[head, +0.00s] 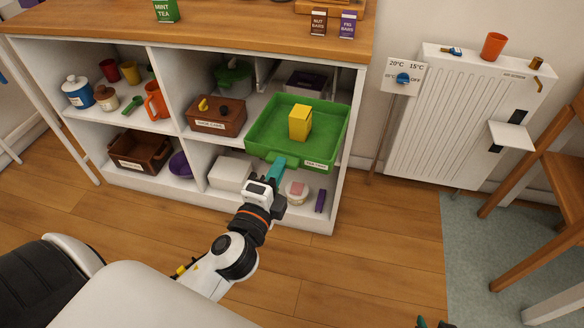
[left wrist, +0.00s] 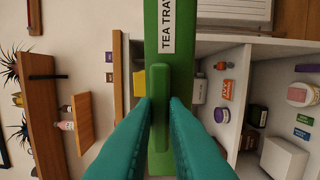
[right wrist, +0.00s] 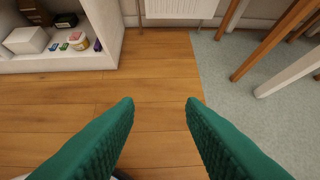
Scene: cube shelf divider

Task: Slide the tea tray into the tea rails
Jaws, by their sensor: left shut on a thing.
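The green tea tray (head: 262,132) carries a yellow box (head: 300,122) and is in front of the shelf's right-hand column. Its labelled front faces me. My left gripper (head: 277,166) is shut on the tray's front handle, and the left wrist view shows the teal fingers on both sides of the green handle (left wrist: 159,105). The tray hides much of the right-hand compartment, and I cannot clearly make out the tea rails. My right gripper (right wrist: 158,105) is open and empty over bare floor; only its tip shows at the bottom of the head view.
The white shelf (head: 345,120) has a brown labelled box (head: 216,114) left of the tray. A white box (head: 230,172) and a jar (head: 296,190) stand below it. A radiator (head: 455,120) and wooden chair (head: 550,190) are right. The floor before the shelf is clear.

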